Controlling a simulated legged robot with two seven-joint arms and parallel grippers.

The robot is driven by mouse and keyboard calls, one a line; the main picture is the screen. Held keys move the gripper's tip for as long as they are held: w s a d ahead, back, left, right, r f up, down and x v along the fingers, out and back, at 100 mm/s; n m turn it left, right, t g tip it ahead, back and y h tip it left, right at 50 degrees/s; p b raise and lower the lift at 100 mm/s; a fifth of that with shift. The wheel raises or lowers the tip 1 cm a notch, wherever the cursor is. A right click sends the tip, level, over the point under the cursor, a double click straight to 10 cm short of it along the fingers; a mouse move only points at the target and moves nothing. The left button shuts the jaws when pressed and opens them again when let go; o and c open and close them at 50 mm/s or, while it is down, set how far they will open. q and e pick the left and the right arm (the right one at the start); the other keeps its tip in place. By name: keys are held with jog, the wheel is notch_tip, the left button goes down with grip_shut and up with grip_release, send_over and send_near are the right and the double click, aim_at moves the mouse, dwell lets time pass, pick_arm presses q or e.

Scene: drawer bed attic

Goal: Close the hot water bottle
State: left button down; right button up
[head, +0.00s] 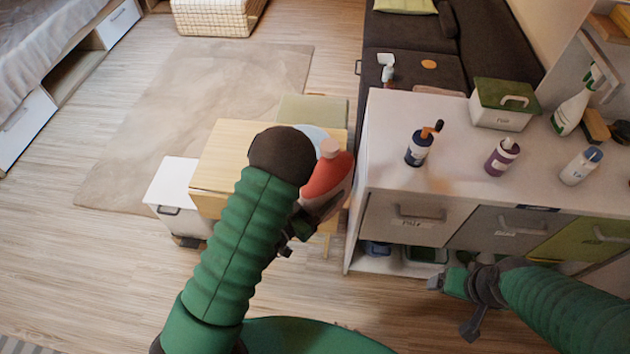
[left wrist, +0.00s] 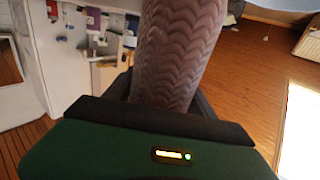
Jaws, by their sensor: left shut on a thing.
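The hot water bottle (head: 328,177) is red with a paler lower part and a pale pink top end. It is in front of the small wooden table, beside the white cabinet, with its top end upward and tilted. My left gripper (head: 300,228) is at its lower part, largely hidden by my own arm. In the left wrist view, the gripper is shut on a pinkish, chevron-textured body (left wrist: 180,55), which appears to be the bottle. I cannot tell whether the pale top is a stopper or an open mouth. My right gripper (head: 452,305) is open and empty in front of the cabinet.
The white cabinet (head: 385,165) carries a blue bottle (head: 419,149), a purple bottle (head: 502,157), a white bottle (head: 580,167), a green-lidded box (head: 503,104) and a spray bottle (head: 572,109). The wooden table (head: 222,160) and a white bin (head: 176,195) stand left. Floor is clear further left.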

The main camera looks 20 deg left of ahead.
pick_arm(q)
jog(key=s+d+r+m+g+h, duration=0.1)
jog(key=s+d+m+g+h, duration=0.1)
jog(key=d+m+g+h, duration=0.2)
jog(key=s+d+r+m+g+h, duration=0.2)
jog(key=d+m+g+h, duration=0.2)
jog(key=d+h, duration=0.1)
jog(key=shift+d+r, duration=0.25)
jog(key=shift+d, duration=0.35)
pick_arm(e)
jog(key=shift+c, duration=0.4)
